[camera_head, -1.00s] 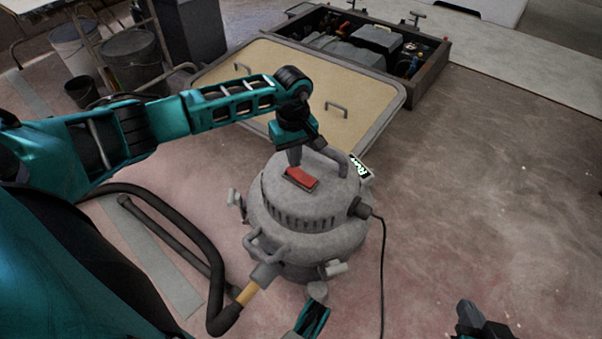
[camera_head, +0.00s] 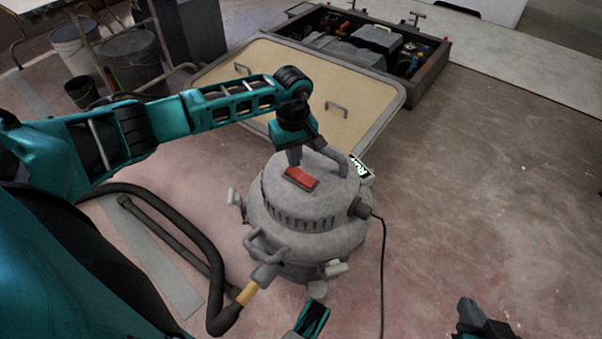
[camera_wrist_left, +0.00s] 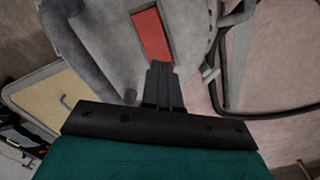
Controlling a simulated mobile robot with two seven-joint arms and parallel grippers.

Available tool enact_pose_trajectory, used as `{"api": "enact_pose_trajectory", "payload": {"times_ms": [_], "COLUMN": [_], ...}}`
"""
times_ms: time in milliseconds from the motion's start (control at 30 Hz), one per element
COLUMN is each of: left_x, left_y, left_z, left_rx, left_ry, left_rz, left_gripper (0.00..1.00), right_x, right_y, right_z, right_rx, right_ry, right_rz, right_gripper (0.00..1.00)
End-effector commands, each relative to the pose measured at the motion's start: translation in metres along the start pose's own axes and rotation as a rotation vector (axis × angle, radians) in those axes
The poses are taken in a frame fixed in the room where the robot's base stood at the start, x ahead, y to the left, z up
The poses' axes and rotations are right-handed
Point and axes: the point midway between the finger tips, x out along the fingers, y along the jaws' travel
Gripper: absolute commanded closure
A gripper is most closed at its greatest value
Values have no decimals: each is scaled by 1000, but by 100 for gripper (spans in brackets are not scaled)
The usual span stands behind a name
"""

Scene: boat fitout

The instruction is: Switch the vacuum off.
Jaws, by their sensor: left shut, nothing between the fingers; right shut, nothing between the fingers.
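The grey vacuum (camera_head: 310,215) stands upright on the floor in the middle of the head view. A red rocker switch (camera_head: 301,178) sits on its top; it also shows in the left wrist view (camera_wrist_left: 152,35). My left gripper (camera_head: 294,160) is shut and empty, pointing down at the near end of the switch in the wrist view, its fingertips (camera_wrist_left: 160,68) at the switch's edge. I cannot tell whether they touch it. My right gripper (camera_head: 478,318) shows only partly at the bottom right edge, apart from the vacuum; it is shut and empty.
A black hose (camera_head: 190,240) lies left of the vacuum, and a black cord (camera_head: 382,270) runs down its right side. A beige hatch panel (camera_head: 350,85) with handles lies behind it, before an open tool-filled compartment (camera_head: 435,75). Buckets (camera_head: 132,60) stand back left. Floor at right is clear.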

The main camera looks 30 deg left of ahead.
Motion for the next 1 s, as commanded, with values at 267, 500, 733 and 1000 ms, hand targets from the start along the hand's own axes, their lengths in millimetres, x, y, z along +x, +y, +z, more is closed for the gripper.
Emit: {"api": "enact_pose_trajectory", "payload": {"times_ms": [267, 500, 733, 1000], "left_x": [3, 7, 11, 15], "left_y": [0, 0, 0, 0], "left_z": [0, 0, 0, 0], "left_rx": [0, 0, 0, 0], "left_ry": [0, 0, -1, -1], "left_rz": [0, 0, -1, 0], "left_gripper": [100, 100, 100, 100], "right_x": [0, 0, -1, -2], "right_y": [0, 0, -1, -1], "right_z": [-1, 0, 3, 4], "right_rx": [-1, -1, 1, 2], "right_ry": [1, 0, -6, -9], "right_rz": [-1, -1, -2, -2], "right_gripper": [100, 100, 100, 100]}}
